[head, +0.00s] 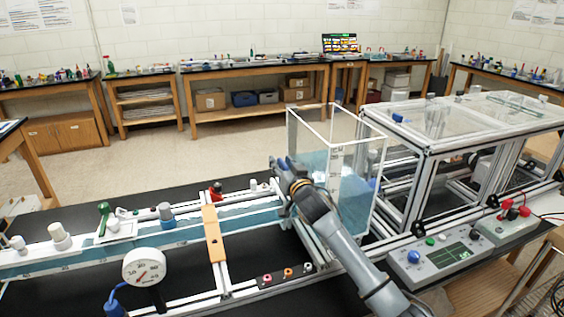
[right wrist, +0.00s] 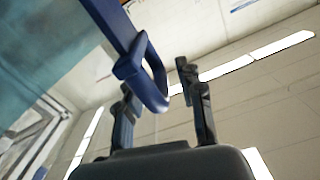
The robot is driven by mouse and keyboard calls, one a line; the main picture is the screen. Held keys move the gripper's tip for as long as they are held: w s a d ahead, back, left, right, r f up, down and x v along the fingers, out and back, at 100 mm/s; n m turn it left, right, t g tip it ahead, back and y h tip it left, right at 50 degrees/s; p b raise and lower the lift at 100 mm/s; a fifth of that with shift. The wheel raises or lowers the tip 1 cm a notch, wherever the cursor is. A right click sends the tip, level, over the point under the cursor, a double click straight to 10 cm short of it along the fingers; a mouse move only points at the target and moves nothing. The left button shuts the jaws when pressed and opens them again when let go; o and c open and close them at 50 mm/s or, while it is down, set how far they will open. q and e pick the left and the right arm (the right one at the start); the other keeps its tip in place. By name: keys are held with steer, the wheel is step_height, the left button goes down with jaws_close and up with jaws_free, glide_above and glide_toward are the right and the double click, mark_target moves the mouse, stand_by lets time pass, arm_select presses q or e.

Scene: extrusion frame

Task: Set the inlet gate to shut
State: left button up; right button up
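My right gripper (head: 281,168) is at the left side of the clear water tank (head: 352,192) in the head view, where the channel (head: 180,232) meets it. In the right wrist view my right gripper (right wrist: 158,82) has its two fingers apart. A blue loop handle (right wrist: 152,85) on a blue bar (right wrist: 108,20) reaches between the fingers, nearer the left one. I cannot tell whether it touches that finger. In the head view my arm hides the handle and most of the gate area. How high the gate sits does not show. My left gripper is out of view.
An orange block (head: 213,233) spans the channel left of my right arm. A round dial gauge (head: 145,267) stands at the channel's near side. A control box (head: 438,257) sits at the right.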

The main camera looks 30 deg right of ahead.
jaws_close()
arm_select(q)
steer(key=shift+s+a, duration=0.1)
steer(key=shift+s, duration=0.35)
